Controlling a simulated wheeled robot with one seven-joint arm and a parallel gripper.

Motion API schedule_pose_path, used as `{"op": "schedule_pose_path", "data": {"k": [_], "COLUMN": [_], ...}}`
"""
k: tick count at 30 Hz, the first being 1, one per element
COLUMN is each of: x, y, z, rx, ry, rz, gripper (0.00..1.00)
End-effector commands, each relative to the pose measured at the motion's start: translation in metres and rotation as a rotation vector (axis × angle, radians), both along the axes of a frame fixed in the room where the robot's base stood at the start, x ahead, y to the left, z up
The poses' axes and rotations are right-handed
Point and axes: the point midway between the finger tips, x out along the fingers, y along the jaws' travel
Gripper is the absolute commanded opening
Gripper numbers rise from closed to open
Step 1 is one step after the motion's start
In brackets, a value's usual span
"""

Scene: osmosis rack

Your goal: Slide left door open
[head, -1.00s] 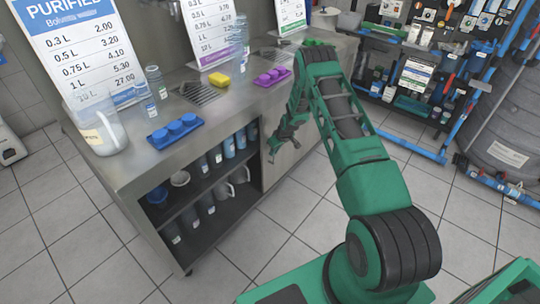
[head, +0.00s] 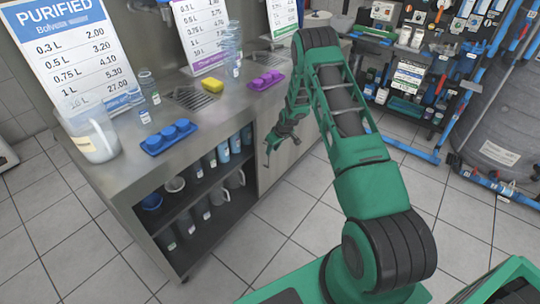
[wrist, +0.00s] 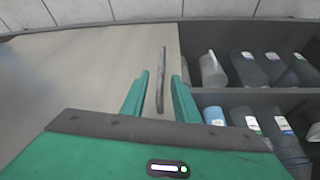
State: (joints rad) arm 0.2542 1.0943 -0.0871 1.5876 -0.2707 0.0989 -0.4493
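The cabinet door is a plain beige-grey sliding panel (head: 291,160) on the counter front, right of the open shelves in the head view. In the wrist view, which looks upside down, the door (wrist: 75,75) fills the left side. A thin dark upright bar handle (wrist: 161,80) stands on it near the edge by the shelves. My gripper (wrist: 160,76) is open, its two green fingers on either side of the handle with gaps showing. Whether the fingertips reach the handle's depth I cannot tell. In the head view my gripper (head: 274,143) is at the door's left edge, partly hidden by its own arm.
The open shelves (head: 197,207) hold several mugs and bottles. The tiled floor (head: 290,220) before the door is clear.

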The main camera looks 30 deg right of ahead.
Motion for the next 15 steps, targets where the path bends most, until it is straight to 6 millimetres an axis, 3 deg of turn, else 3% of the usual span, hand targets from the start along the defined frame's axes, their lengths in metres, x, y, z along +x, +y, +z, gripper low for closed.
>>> {"op": "schedule_pose_path", "data": {"k": [6,15], "x": [-0.012,-0.018], "y": [-0.003,-0.004], "z": [0.029,0.040], "rx": [0.001,0.001], "ry": [0.001,0.002], "rz": [-0.001,-0.001], "gripper": [0.28,0.28]}}
